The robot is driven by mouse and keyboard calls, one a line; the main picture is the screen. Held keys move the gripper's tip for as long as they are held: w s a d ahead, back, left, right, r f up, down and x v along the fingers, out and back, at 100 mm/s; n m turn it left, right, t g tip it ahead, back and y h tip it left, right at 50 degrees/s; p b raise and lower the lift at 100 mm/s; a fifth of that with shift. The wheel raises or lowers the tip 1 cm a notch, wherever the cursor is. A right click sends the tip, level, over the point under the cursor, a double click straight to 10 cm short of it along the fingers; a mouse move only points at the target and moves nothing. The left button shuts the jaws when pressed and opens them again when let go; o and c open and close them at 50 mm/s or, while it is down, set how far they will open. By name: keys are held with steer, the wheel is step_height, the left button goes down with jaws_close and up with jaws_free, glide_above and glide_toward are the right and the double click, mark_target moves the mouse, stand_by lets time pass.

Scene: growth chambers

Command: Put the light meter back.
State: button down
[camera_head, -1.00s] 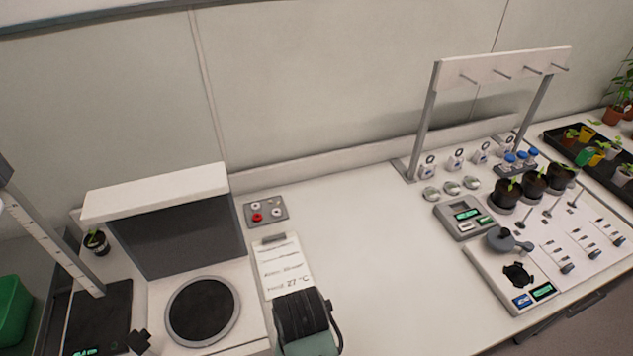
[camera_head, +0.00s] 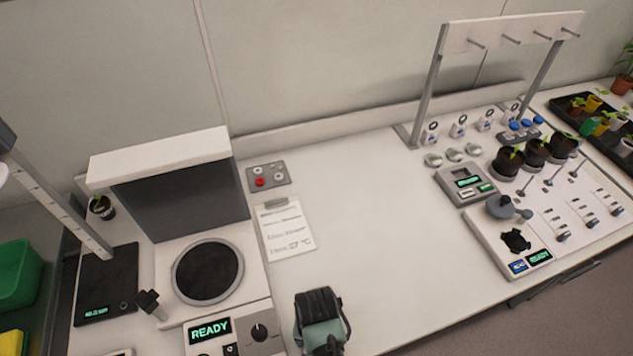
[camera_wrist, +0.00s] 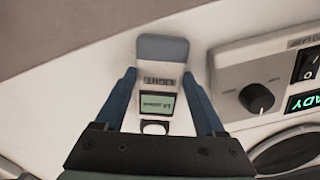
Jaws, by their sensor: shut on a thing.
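The light meter (camera_wrist: 160,84) is a slim pale device with a grey-blue end, a small green screen and a white round spot. In the wrist view it lies lengthwise between the two blue fingers of my gripper (camera_wrist: 159,76), which is shut on it. In the head view my gripper (camera_head: 320,318) is at the bottom centre, over the front part of the bench, and hides the meter. I cannot tell whether the meter touches the bench.
A machine with a round dark plate (camera_head: 207,271) and a READY panel (camera_head: 210,330) stands just left of my gripper. A clipboard (camera_head: 289,232) lies behind it. The middle of the bench (camera_head: 380,240) is clear. A hook rack (camera_head: 510,33) stands at the right.

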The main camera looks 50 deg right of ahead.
steer(key=shift+f, duration=0.15)
jaws_free()
step_height(320, 180, up, 12)
steer(key=shift+r, duration=0.2)
stand_by(0.4)
